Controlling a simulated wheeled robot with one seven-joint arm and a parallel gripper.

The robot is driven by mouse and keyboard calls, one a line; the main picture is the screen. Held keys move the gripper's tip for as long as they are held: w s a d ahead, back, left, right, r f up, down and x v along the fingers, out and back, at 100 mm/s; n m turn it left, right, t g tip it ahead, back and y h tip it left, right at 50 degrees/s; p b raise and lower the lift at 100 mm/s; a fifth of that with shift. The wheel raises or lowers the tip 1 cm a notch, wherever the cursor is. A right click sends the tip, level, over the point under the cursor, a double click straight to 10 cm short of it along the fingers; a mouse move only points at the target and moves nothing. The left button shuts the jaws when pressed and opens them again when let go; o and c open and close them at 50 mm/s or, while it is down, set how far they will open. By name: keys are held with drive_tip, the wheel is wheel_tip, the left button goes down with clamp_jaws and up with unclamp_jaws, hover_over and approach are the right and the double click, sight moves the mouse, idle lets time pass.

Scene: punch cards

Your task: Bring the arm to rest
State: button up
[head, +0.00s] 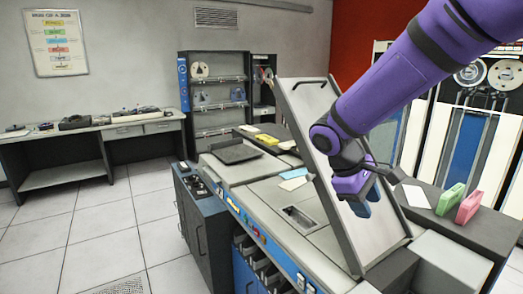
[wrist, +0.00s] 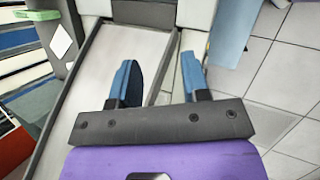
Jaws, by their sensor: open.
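My purple arm reaches in from the upper right in the head view. My gripper (head: 360,206) hangs in front of the raised, tilted grey lid (head: 305,115) of the card machine. In the wrist view my gripper (wrist: 159,82) shows two blue fingers, spread apart with nothing between them. The lid's flat panel (wrist: 115,55) lies behind and beside the fingers in that view. I cannot tell whether a finger touches the panel.
The card machine (head: 252,182) has a recessed slot and several card pockets along its front. Green (head: 450,199) and pink (head: 469,206) card blocks stand on a dark surface at right. A desk (head: 60,148) stands at far left. The tiled floor (head: 80,240) at left is clear.

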drive_tip(key=s+d+r+m+t+y, duration=0.3)
drive_tip(key=s+d+r+m, duration=0.1)
drive_tip(key=s, duration=0.6)
drive_tip(key=s+d+r+m+t+y, duration=0.3)
drive_tip(key=s+r, duration=0.3)
drive_tip(key=s, duration=0.4)
drive_tip(key=shift+d+r+m, duration=0.35)
drive_tip(key=shift+r+m, duration=0.05)
drive_tip(key=shift+m, duration=0.3)
idle(0.3)
